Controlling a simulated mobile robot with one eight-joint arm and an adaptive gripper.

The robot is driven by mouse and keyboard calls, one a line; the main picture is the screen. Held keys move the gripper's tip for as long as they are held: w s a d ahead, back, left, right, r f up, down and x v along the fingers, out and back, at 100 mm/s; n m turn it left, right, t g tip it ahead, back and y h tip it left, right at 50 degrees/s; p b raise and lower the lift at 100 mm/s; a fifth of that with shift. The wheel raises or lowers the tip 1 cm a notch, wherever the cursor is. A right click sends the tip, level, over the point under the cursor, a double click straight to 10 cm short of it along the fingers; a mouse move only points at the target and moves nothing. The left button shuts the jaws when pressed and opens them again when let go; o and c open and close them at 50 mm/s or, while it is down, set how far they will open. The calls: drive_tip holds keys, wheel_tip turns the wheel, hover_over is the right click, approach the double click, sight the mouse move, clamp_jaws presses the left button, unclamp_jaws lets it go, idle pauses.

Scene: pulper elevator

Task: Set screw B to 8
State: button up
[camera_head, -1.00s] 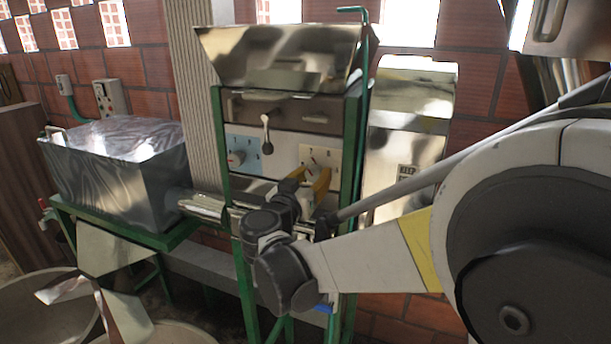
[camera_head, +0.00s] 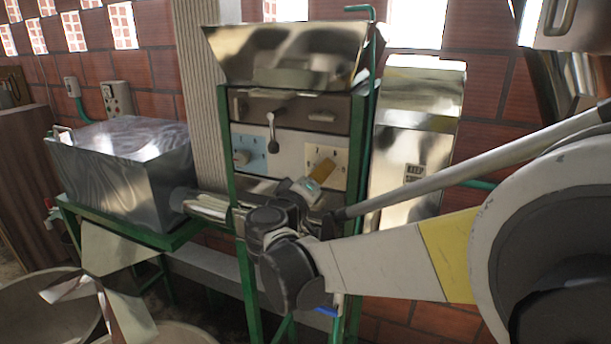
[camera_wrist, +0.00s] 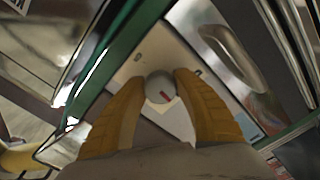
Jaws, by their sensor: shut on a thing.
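My gripper (camera_head: 324,169) is at the cream dial panel (camera_head: 338,152) on the right of the machine's front. In the wrist view its two yellow fingers (camera_wrist: 160,84) are shut on a round pale knob (camera_wrist: 159,89), taken to be screw B. A short red mark shows on the knob's face. The fingers and wrist hide the knob in the head view. Numbers around it are too small or covered to read. A second dial, pale blue (camera_head: 241,157), sits on a blue panel (camera_head: 253,144) to the left and is clear of my gripper.
A small lever (camera_head: 271,130) hangs between the panels. Green frame posts (camera_head: 226,130) stand close on both sides. A shiny hopper (camera_head: 285,55) is above, a metal box (camera_head: 125,165) at left, and a steel cover (camera_head: 415,120) at right.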

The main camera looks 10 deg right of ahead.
drive_tip(key=shift+n, duration=0.6)
drive_tip(key=o, duration=1.2)
drive_tip(key=shift+c, duration=0.2)
drive_tip(key=v, duration=1.2)
drive_tip(key=shift+d, duration=0.1)
